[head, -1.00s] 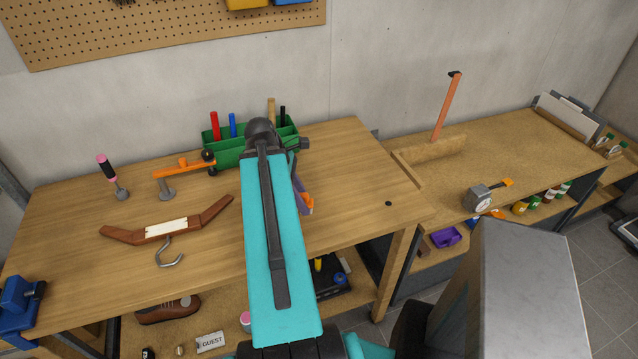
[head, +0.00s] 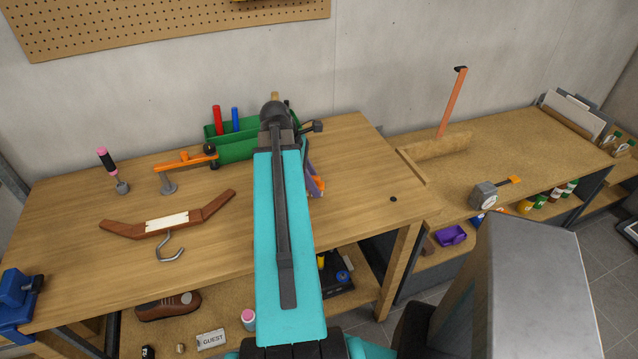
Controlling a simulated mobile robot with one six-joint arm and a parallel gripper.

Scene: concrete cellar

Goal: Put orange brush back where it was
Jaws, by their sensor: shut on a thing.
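My arm covers the middle of the workbench (head: 360,150) in the head view. My gripper (head: 313,168) is mostly hidden behind my turquoise arm link; only a purple sliver shows at its right side. A small orange part of a thing, which I take for the orange brush (head: 319,184), shows beside it. The gripper is shut on it. The brush's shape and its exact height over the bench are hidden. A green caddy (head: 214,132) with red and blue sticks stands at the back, partly behind my arm.
An orange lever on a grey stand (head: 180,163), a pink-and-black handled tool (head: 107,160) and a brown hanger (head: 120,231) with a hook are on the left. A lower bench with an upright orange post (head: 452,103) stands at the right.

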